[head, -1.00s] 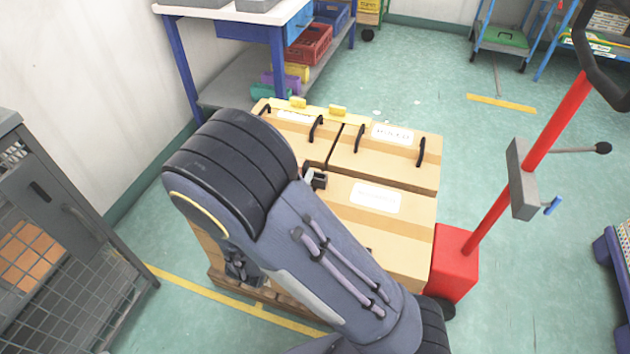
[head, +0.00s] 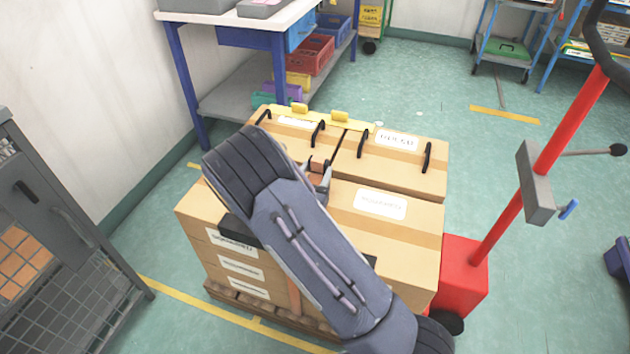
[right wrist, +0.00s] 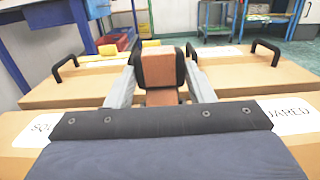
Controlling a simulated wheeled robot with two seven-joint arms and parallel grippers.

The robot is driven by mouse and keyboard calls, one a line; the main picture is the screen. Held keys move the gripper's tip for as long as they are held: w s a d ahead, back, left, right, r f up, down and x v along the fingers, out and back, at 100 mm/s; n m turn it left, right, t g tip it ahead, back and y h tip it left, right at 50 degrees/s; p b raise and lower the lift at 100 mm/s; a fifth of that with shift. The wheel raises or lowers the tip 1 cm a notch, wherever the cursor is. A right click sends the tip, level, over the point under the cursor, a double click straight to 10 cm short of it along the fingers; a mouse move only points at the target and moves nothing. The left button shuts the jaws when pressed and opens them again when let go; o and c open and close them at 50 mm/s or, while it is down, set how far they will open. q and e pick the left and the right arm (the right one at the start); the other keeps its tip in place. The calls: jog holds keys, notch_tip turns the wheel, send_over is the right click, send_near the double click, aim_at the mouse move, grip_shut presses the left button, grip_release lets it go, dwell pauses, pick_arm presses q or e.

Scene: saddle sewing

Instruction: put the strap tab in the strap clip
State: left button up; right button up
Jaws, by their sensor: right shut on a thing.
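My right gripper (head: 319,180) is over the top of the cartons, largely hidden in the head view by my forearm. In the right wrist view my gripper (right wrist: 160,84) has its two grey fingers shut on an orange-brown piece with black sides (right wrist: 159,68), which looks like the strap tab. This piece also shows in the head view (head: 316,168), near the seam between the rear cartons. I cannot tell the strap clip apart from these black parts. An orange strap (head: 294,291) runs down the front of the cartons. My left gripper is out of view.
The cartons (head: 410,220) stand on a wooden pallet (head: 240,304) by a red post (head: 505,205). The rear cartons have black handles (head: 427,157). A workbench (head: 235,18) is behind, a grey mesh cage (head: 60,250) at left.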

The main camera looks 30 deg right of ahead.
notch_tip(320, 180, down, 2)
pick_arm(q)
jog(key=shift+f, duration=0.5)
pick_arm(e)
jog(key=shift+r, duration=0.1)
jog(key=o, duration=0.6)
jog(key=shift+f, duration=0.25)
jog(key=o, duration=0.5)
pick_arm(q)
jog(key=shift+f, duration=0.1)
pick_arm(e)
jog(key=shift+r, duration=0.1)
